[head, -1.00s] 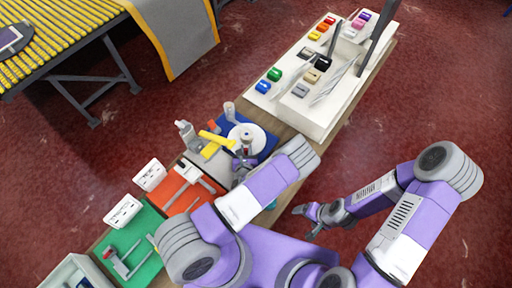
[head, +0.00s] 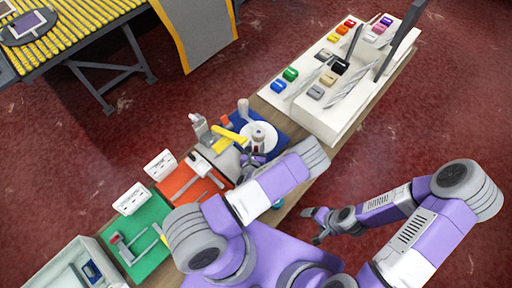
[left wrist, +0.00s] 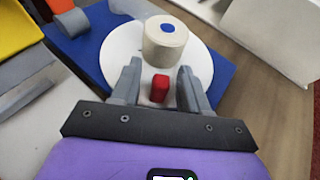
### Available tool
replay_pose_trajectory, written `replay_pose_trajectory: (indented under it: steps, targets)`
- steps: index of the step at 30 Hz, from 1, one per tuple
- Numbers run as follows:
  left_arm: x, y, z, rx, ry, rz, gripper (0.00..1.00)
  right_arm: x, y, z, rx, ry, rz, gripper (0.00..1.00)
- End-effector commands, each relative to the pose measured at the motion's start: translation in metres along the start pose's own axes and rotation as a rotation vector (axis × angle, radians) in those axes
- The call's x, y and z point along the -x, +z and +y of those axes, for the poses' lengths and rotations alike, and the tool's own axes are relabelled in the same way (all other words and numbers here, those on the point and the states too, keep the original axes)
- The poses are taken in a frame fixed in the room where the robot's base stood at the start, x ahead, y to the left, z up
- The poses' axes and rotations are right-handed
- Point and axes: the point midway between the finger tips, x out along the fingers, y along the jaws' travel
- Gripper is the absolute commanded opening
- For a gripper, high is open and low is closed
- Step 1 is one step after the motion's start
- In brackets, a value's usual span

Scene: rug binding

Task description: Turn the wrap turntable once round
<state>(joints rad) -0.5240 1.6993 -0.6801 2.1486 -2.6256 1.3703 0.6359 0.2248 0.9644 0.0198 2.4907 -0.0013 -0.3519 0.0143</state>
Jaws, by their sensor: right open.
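The wrap turntable is a white round disc (head: 274,135) on a blue base; it also shows in the left wrist view (left wrist: 200,66). A cream roll (left wrist: 165,46) with a blue dot on top stands upright on the disc; it shows in the head view (head: 258,133). A small red knob (left wrist: 159,88) sits near the disc's close edge. My left gripper (left wrist: 158,82) is open, with a finger on each side of the knob and a gap to both. In the head view my left gripper (head: 252,158) is at the disc's near side. My right gripper (head: 318,226) is open and empty, right of the bench.
A yellow-handled tool (head: 230,135) stands left of the turntable. Orange (head: 181,176) and green (head: 150,256) stations follow down the bench. A white rack (head: 310,103) with several coloured blocks stands beyond. A roller conveyor (head: 75,35) is at upper left. Red floor surrounds the bench.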

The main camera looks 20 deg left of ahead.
Motion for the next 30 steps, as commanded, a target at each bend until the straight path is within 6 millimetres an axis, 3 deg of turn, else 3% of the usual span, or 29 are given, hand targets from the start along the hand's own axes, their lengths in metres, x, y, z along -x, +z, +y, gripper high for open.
replay_pose_trajectory:
  steps: [8, 21, 30]
  targets:
    - [0.008, -0.002, 0.000, 0.000, 0.001, 0.005, 0.45, 0.000, 0.000, 0.000, 0.000, 0.000, 0.000, 0.83]
    - [0.071, -0.001, 0.000, 0.000, -0.001, 0.003, 0.45, -0.004, 0.000, 0.001, 0.000, 0.000, 0.000, 0.83]
    - [0.076, 0.000, 0.000, 0.001, 0.000, 0.001, 0.45, -0.004, 0.000, 0.001, 0.000, 0.000, 0.000, 0.83]
